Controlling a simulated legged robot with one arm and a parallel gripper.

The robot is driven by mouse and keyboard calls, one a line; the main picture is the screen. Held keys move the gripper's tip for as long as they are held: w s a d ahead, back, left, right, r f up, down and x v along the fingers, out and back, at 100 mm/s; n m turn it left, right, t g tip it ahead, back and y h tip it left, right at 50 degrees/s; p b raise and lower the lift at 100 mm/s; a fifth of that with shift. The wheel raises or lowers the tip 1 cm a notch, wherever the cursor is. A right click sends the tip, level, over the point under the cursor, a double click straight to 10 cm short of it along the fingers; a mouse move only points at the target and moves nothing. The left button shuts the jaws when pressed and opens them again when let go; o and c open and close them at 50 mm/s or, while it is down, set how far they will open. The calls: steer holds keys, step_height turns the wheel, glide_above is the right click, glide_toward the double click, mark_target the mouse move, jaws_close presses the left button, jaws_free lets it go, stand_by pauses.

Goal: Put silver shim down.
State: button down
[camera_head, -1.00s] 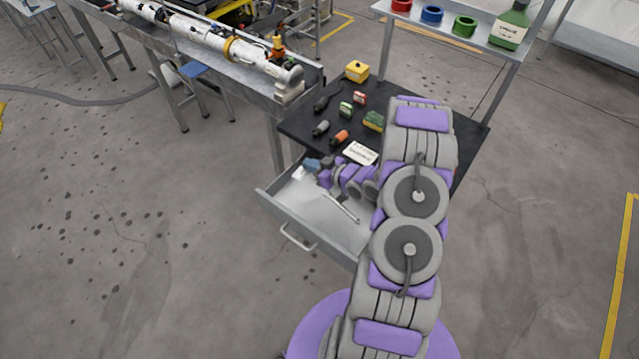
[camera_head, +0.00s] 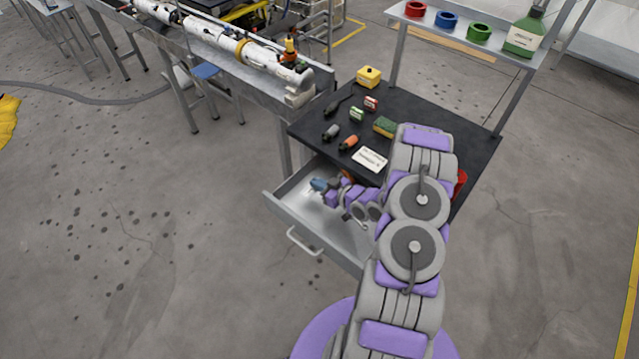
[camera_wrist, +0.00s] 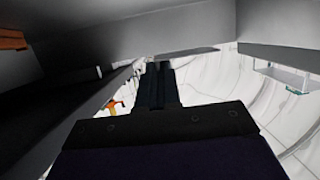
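My gripper (camera_head: 317,184) is low over the open drawer (camera_head: 285,210) at the table's front left, reaching in from the right. In the wrist view its dark fingers (camera_wrist: 158,80) are close together. A thin flat grey plate, which looks like the silver shim (camera_wrist: 190,51), shows at the fingertips and appears held between them. I cannot make out the shim clearly in the head view. My forearm hides the right part of the drawer.
The black table (camera_head: 320,128) holds a yellow box (camera_head: 369,76), a white label card (camera_head: 370,159), a green-yellow sponge (camera_head: 385,126) and several small items. A shelf (camera_head: 460,45) with coloured rings stands behind. An orange-brown item (camera_head: 347,175) is beside my gripper.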

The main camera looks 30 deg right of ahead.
steer(key=shift+a+f, duration=0.2)
steer(key=shift+a, duration=0.25)
steer(key=shift+f, duration=0.25)
steer(key=c, duration=1.4)
jaws_free()
steer(key=shift+d, duration=0.45)
steer(key=shift+o, duration=0.3)
steer(key=shift+a, duration=0.3)
steer(key=shift+a+r, duration=0.1)
steer(key=shift+r, duration=0.3)
steer(key=p+v, duration=0.1)
steer(key=v, duration=1.1)
steer(key=w+d+r+g+h, duration=0.3)
steer(key=d+g, duration=0.1)
steer(key=d, duration=0.1)
step_height(320, 180, up, 12)
steer(key=s+g+h, duration=0.2)
steer(key=g+h, duration=0.2)
steer(key=h, duration=0.1)
steer(key=s+a+r+m+g, duration=0.4)
steer(key=s+a+r, duration=0.8)
steer(key=s+a, duration=0.15)
steer(key=s+a+r+g+y, duration=0.3)
steer(key=s+a+r, duration=0.1)
steer(key=s+a, duration=1)
steer(key=shift+s+a, duration=0.4)
steer(key=shift+s, duration=0.6)
